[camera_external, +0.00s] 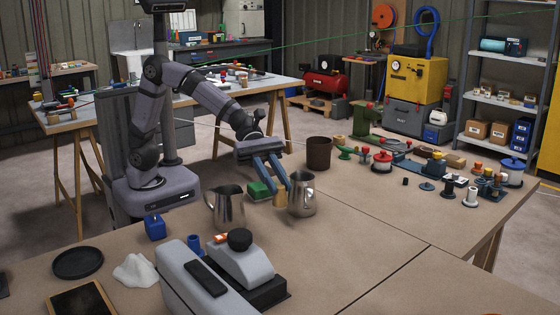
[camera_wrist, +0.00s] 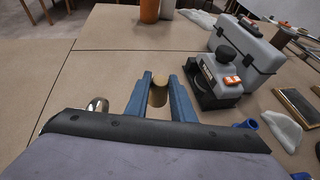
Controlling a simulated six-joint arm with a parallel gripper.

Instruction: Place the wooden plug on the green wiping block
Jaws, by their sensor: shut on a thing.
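My gripper (camera_external: 280,190) has its blue fingers shut on the wooden plug (camera_external: 280,200), which hangs upright between the fingertips. In the wrist view the plug (camera_wrist: 158,96) shows its round tan top between the fingers (camera_wrist: 160,78). I cannot tell the plug's exact height above the table. The block is not visible in the wrist view.
Metal pitchers stand close on either side, one at left (camera_external: 228,210) and one at right (camera_external: 303,195). A brown cup (camera_external: 319,153) stands behind. A grey machine (camera_external: 225,275) and a blue block (camera_external: 155,227) are nearer the camera. The table's right front is clear.

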